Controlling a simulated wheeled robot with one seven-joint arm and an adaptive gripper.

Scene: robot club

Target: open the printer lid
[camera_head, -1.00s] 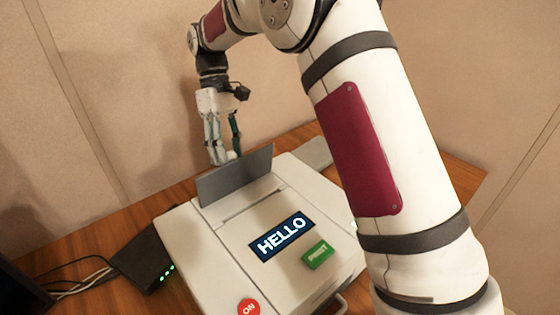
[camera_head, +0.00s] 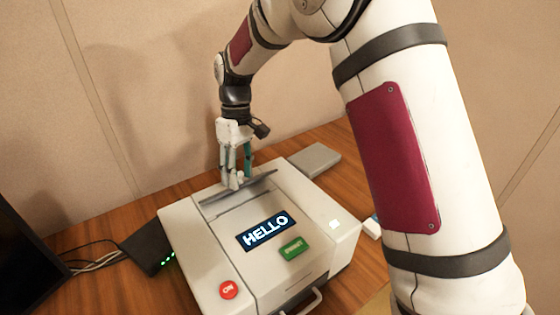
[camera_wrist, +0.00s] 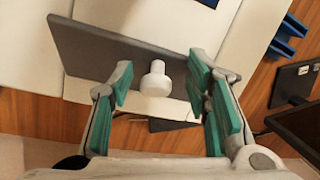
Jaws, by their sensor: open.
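The white printer (camera_head: 290,290) stands on the wooden table with a HELLO display, a green PRINT button and a red ON button. A thin grey panel (camera_head: 262,184), which looks like its lid, lies at a low slant along its back edge. It also shows in the wrist view (camera_wrist: 90,48), with a white knob (camera_wrist: 153,85) at its edge. My gripper (camera_head: 236,184) is over the back of the printer at the panel. In the wrist view its green-padded fingers (camera_wrist: 160,72) are spread, one on each side of the knob. Whether they touch it is unclear.
A black box with green lights (camera_head: 150,246) and cables lies left of the printer, near a dark screen (camera_head: 25,240). A flat grey box (camera_head: 315,159) lies behind right. The wall (camera_head: 150,90) rises behind the table. Blue racks (camera_wrist: 290,38) show in the wrist view.

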